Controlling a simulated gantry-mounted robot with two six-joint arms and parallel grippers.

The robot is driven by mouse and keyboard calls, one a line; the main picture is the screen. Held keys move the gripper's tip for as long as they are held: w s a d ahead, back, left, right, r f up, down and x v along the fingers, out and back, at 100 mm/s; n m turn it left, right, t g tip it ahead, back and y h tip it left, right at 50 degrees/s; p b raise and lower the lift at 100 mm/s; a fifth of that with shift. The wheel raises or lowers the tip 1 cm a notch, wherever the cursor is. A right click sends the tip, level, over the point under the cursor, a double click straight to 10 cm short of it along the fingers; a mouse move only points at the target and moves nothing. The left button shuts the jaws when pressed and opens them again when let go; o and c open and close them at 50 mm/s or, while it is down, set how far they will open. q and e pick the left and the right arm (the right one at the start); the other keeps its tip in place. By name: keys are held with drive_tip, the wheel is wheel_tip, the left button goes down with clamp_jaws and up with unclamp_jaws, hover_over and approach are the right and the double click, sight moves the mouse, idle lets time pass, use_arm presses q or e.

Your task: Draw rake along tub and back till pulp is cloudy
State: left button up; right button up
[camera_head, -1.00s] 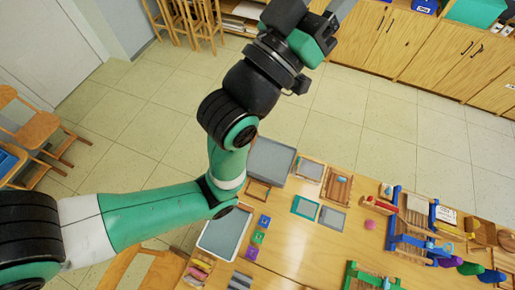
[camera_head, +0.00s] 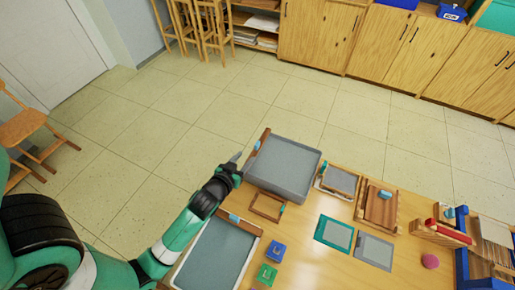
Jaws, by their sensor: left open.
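A deep grey tub (camera_head: 284,192) with a flat grey surface inside stands at the table's far left corner. A wooden bar (camera_head: 263,139) with a small pale blue piece lies along its left edge; it looks like a rake, but its teeth cannot be made out. A shallower basin (camera_head: 208,284) with blue-grey contents is nearer, and another wooden bar (camera_head: 246,226) with a pale blue piece lies across its far edge. My left gripper (camera_head: 236,159) is open and empty, just left of the grey tub by the bar's lower end. My right gripper is out of view.
A small empty wooden frame (camera_head: 267,206) lies between tub and basin. Blue (camera_head: 277,250) and green (camera_head: 267,274) blocks sit beside the basin. A framed screen (camera_head: 340,181), a wooden press (camera_head: 379,208) and flat teal (camera_head: 334,233) and grey (camera_head: 374,251) panels are to the right.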

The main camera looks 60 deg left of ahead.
sight(255, 146)
use_arm(q)
drive_tip(key=b+x, duration=0.3)
drive_tip(key=x, duration=0.7)
drive_tip(key=shift+w+a+f+b, duration=0.15)
drive_tip(key=shift+w+a+b, duration=0.05)
drive_tip(key=shift+b, duration=0.1)
drive_tip(key=shift+w+a, duration=0.25)
drive_tip(key=shift+w, duration=0.05)
clamp_jaws()
idle(0.6)
